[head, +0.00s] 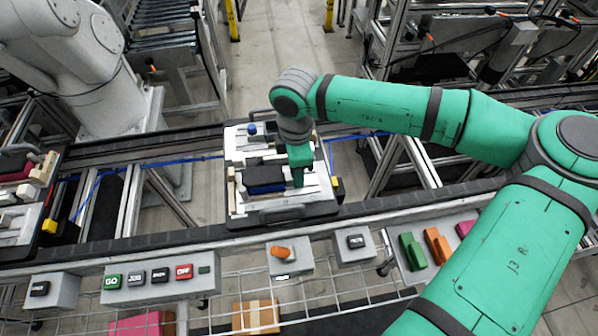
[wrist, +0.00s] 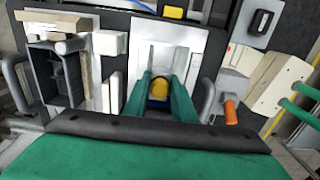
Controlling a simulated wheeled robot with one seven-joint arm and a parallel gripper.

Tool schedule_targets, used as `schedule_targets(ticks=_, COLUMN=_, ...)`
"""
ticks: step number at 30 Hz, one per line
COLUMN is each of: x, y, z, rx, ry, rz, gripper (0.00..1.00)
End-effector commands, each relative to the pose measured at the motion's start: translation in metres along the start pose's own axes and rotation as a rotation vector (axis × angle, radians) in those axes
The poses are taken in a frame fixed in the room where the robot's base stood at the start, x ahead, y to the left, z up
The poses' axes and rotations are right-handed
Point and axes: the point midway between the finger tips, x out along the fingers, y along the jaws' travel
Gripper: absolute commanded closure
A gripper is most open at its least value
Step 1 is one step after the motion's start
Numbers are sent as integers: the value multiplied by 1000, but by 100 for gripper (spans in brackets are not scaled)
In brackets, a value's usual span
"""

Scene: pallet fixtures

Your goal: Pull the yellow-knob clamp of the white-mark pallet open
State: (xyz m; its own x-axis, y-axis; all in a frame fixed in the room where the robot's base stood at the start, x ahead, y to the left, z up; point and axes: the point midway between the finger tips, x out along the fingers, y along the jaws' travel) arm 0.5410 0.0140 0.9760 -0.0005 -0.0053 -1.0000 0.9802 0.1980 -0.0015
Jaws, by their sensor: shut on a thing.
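A pallet (head: 240,213) with pale fixtures sits on the conveyor in the middle of the head view. I cannot make out a white mark on it. My gripper (head: 298,181) points down at the right part of this pallet. In the wrist view the green fingers of my gripper (wrist: 160,95) are closed on the yellow knob (wrist: 160,86), with a bit of blue below it. The clamp plate (wrist: 168,50) lies around and beyond the knob. In the head view my gripper hides the knob. How far the clamp is open cannot be told.
A dark box-shaped part (head: 264,177) sits in the pallet, left of my gripper. A blue knob (head: 252,129) stands at the pallet's back. Another pallet (head: 22,238) is at far left. Button boxes (head: 160,277) line the front rail. A grey robot arm (head: 85,60) stands behind the conveyor.

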Motion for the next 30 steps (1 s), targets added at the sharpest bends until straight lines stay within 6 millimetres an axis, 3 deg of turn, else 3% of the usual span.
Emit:
schedule_targets(ticks=25, x=-1, y=0, z=28, rx=8, ry=5, rz=4, gripper=96)
schedule_targets(ticks=26, x=-1, y=0, z=28, rx=7, ry=5, rz=4, gripper=74)
schedule_targets(ticks=27, x=-1, y=0, z=27, rx=6, ry=6, rz=4, gripper=65)
schedule_targets(ticks=30, x=-1, y=0, z=26, rx=4, ry=6, rz=4, gripper=64)
